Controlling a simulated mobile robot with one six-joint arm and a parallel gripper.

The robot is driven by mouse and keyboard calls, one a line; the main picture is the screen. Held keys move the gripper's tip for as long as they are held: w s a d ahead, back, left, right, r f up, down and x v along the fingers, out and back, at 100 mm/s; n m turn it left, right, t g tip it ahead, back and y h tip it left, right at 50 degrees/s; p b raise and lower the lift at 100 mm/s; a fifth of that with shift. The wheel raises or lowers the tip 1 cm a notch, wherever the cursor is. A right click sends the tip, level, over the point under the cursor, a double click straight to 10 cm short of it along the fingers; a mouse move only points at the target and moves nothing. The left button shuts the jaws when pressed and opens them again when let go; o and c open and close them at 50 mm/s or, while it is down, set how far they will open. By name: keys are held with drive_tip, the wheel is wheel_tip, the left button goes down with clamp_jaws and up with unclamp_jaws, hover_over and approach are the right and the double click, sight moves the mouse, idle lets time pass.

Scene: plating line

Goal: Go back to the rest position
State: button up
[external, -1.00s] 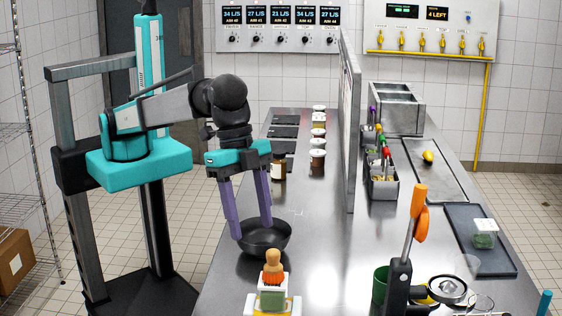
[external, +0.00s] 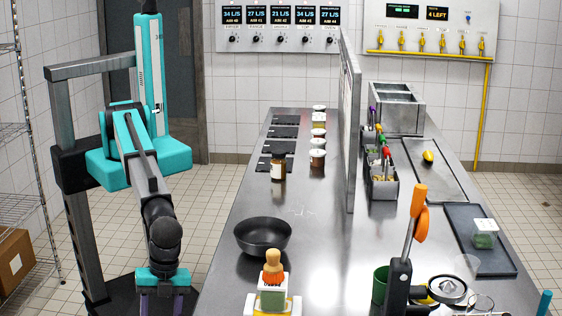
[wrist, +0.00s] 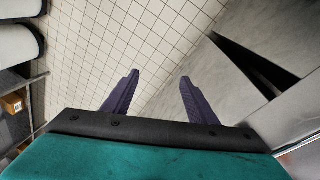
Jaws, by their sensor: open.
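My gripper (external: 163,303) hangs off the left side of the steel table, low in the external view, with its fingertips cut off by the bottom edge. In the wrist view its two purple fingers (wrist: 158,92) are spread apart with nothing between them, over the tiled floor. My arm is folded down in front of its column. A dark bowl-shaped pan (external: 263,235) stands on the table's left part, to the right of my gripper and apart from it.
The steel table (external: 318,240) has a dividing panel (external: 349,130). Jars (external: 317,158) and a brown bottle (external: 278,166) stand at its left back. An orange-topped item (external: 273,268) stands near the front. Tiled floor (external: 215,190) is clear between arm and table.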

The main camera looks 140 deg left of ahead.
drive_tip(key=s+a+f+n+g+y+b, duration=0.1)
drive_tip(key=s+a+f, duration=0.7)
drive_tip(key=s+f, duration=0.25)
drive_tip(key=s+a+f+n+g+y, duration=0.1)
drive_tip(key=s+a+f+g, duration=0.1)
drive_tip(key=s+a+f, duration=0.65)
drive_tip(key=s+a+f+g, duration=0.1)
drive_tip(key=s+a+f, duration=0.2)
drive_tip(key=s, duration=0.5)
drive_tip(key=s+a+f+n+g, duration=0.1)
drive_tip(key=s+a+f, duration=0.2)
drive_tip(key=s, duration=0.6)
drive_tip(key=s+a+f+n+g+b, duration=0.1)
drive_tip(key=s+a+f, duration=0.2)
drive_tip(key=s+f, duration=0.3)
drive_tip(key=s, duration=0.3)
drive_tip(key=shift+s+f, duration=0.2)
